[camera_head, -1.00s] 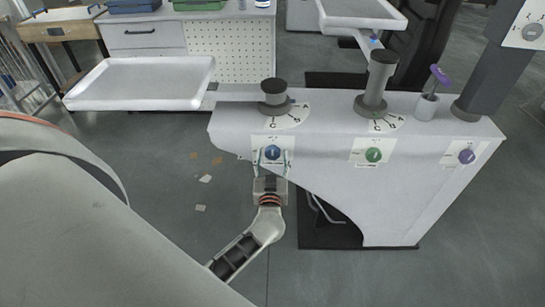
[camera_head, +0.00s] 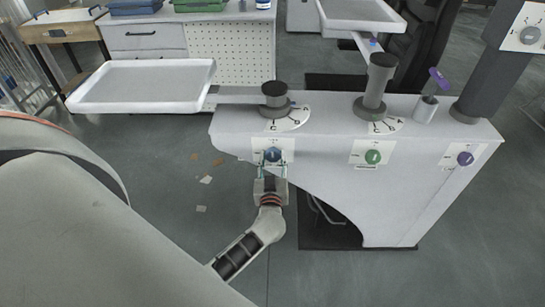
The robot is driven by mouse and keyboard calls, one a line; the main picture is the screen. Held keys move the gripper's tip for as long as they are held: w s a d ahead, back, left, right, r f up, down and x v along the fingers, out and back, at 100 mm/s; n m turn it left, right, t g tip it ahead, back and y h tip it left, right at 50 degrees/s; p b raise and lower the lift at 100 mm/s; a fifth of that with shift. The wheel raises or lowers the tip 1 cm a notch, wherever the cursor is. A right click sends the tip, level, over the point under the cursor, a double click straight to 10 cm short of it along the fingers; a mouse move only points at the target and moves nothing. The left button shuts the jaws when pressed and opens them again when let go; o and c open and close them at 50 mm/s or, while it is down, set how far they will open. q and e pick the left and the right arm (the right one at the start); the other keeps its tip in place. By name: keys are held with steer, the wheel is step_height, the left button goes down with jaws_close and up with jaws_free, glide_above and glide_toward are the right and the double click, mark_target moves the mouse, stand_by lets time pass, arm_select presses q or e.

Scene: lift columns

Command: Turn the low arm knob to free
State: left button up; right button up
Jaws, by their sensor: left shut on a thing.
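The blue knob (camera_head: 272,154) sits on a white label plate (camera_head: 259,146) on the front of the grey column housing, below the short post (camera_head: 275,94) that carries the low tray arm (camera_head: 240,99). My left gripper (camera_head: 272,163) comes up from below and is shut on the blue knob, one finger at each side. The knob's pointer and the plate's lettering are too small to read. A green knob (camera_head: 373,157) and a purple knob (camera_head: 465,159) sit further right on the same face. My right gripper is not in view.
The low arm holds a white tray (camera_head: 141,63) out to the left. A taller post (camera_head: 379,82) bears a higher tray (camera_head: 362,13). A purple-handled tool (camera_head: 438,78) stands in a cup. Small scraps (camera_head: 206,180) lie on the open floor.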

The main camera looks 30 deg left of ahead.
arm_select(q)
steer(key=shift+r+n+p, duration=0.1)
steer(key=shift+n+p, duration=0.55)
steer(key=shift+n, duration=0.05)
steer(key=shift+n+p, duration=0.4)
steer(key=shift+n, duration=0.5)
steer(key=n, duration=0.4)
steer(key=shift+n+p, duration=0.3)
steer(key=n, duration=0.4)
steer(key=shift+f+n+b, duration=0.2)
steer(key=shift+n+b, duration=0.15)
steer(key=shift+n, duration=2.15)
steer(key=o, duration=1.1)
steer(key=shift+r, duration=0.1)
steer(key=shift+s, duration=0.1)
